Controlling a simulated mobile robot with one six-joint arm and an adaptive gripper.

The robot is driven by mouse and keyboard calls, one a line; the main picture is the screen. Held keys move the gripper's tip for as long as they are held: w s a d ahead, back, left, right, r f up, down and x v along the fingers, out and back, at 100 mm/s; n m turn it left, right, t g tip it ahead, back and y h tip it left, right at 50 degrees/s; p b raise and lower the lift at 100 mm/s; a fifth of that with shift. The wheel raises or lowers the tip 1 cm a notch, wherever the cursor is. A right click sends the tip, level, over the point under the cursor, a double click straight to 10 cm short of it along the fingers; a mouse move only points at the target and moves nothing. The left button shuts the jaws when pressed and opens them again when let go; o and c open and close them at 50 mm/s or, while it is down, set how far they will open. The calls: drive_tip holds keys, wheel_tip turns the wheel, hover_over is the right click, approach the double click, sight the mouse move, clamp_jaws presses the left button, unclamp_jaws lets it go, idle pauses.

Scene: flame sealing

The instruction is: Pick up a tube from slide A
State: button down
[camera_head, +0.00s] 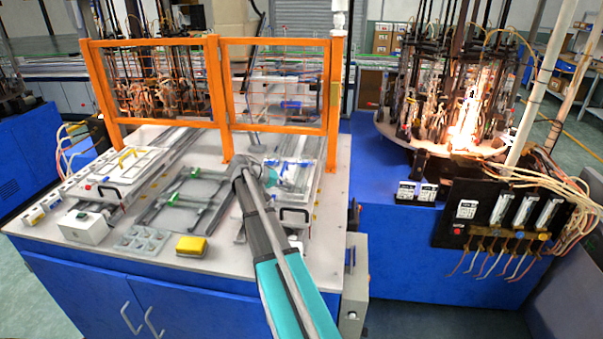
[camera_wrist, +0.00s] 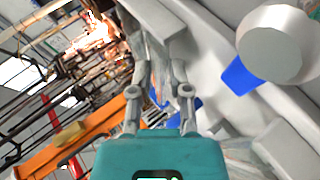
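My gripper (camera_wrist: 161,72) is in the wrist view with its two grey fingers apart. I make out no tube between them. In the head view my gripper (camera_head: 284,183) is small and partly hidden by my arm, over the right part of the white-topped bench. A white slide with black handles (camera_head: 120,172) lies on the bench's left part. Another white slide (camera_head: 293,192) lies on the right, partly behind my arm. I cannot read which is slide A. I cannot make out a tube on either slide.
An orange guard frame (camera_head: 222,85) stands across the bench behind the slides. A yellow box (camera_head: 191,246), a grey tray with round hollows (camera_head: 141,240) and a white control box (camera_head: 84,228) are at the front. A flame burns on the machine at right (camera_head: 465,128).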

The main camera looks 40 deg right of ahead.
drive_tip(key=shift+r, duration=0.1)
idle(0.5)
wheel_tip(320, 180, up, 2)
drive_tip(key=shift+r+p, duration=0.1)
drive_tip(key=shift+p, duration=1.15)
drive_tip(key=s+d+r+p, duration=0.2)
drive_tip(key=s+r+p, duration=0.8)
drive_tip(key=s, duration=0.3)
drive_tip(key=shift+s+r, duration=0.25)
drive_tip(key=shift+s, duration=0.15)
